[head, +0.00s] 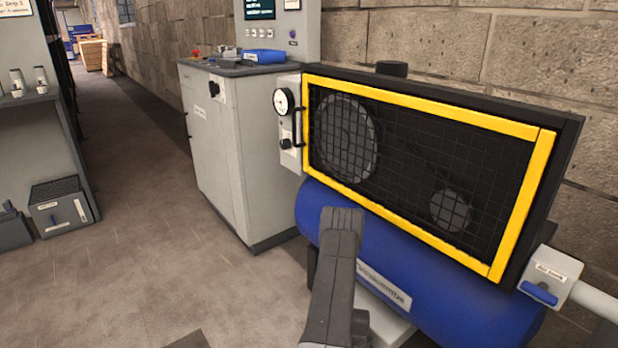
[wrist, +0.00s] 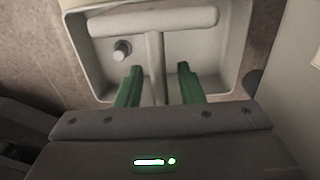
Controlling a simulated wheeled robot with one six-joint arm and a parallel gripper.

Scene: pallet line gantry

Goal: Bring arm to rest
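My gripper (wrist: 158,72) shows in the wrist view with two green fingers spread apart, so it is open. Between and beyond the fingers is the stem of a pale grey T-shaped bar (wrist: 155,25), set in a shallow grey tray-like housing (wrist: 240,50). I cannot tell whether the stem lies between the fingertips or below them; no finger visibly touches it. In the head view a dark grey link of my arm (head: 338,270) rises in front of the blue compressor tank (head: 450,295); my fingers are not visible there.
The compressor's yellow-framed mesh guard (head: 420,115) stands close behind my arm. A grey cabinet (head: 220,130) with a pressure gauge (head: 283,101) beside it stands left of that. A valve box with a blue lever (head: 540,293) is at right. Open floor (head: 140,220) lies to the left.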

